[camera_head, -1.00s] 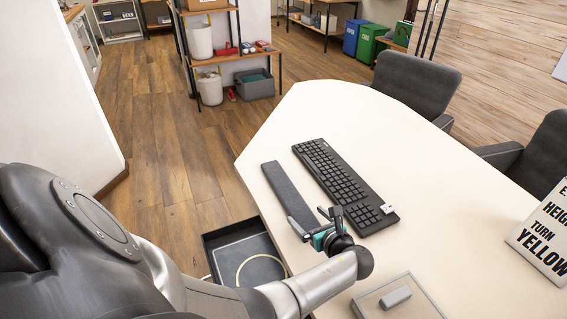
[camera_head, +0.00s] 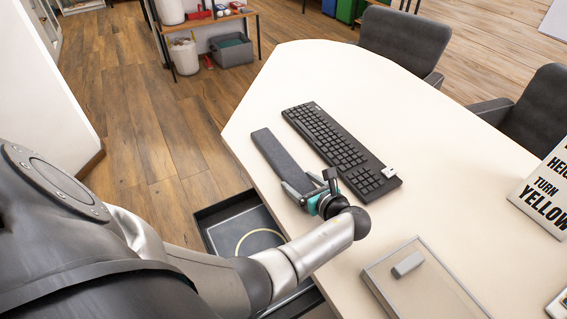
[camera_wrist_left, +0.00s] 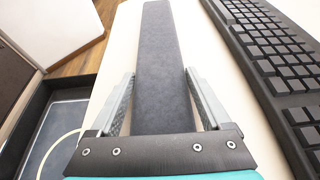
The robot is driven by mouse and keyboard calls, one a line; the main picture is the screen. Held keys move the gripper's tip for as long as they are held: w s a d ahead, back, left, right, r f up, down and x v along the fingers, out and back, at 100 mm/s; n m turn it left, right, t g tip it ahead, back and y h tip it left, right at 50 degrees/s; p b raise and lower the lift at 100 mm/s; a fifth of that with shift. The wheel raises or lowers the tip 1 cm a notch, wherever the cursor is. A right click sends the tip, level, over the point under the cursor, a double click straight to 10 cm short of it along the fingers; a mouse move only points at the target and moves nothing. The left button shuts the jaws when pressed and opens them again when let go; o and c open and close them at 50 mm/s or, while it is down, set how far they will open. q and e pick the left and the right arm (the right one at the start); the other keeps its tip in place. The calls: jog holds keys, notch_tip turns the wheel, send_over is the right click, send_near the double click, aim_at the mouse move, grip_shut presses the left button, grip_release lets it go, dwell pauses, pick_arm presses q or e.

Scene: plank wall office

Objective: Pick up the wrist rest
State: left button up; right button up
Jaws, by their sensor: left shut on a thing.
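The wrist rest (camera_head: 279,156) is a long dark grey bar along the left edge of the white table, beside the black keyboard. It also shows in the left wrist view (camera_wrist_left: 164,60), running away from the gripper with its near end between the fingers. My left gripper (camera_head: 300,188) is at the near end of the wrist rest and shut on it; in the left wrist view the two fingers (camera_wrist_left: 160,100) stand on either side of it. I cannot tell whether the bar is clear of the table. My right gripper is not in view.
The keyboard (camera_head: 340,148) lies just right of the wrist rest. A shallow tray with a grey block (camera_head: 374,272) is at the near table edge. A dark open drawer (camera_head: 207,218) is below the table's left edge. The far table top is clear.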

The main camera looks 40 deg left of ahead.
pick_arm(q)
jog(key=c, duration=0.7)
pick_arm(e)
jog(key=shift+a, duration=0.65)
pick_arm(q)
jog(key=shift+c, duration=0.2)
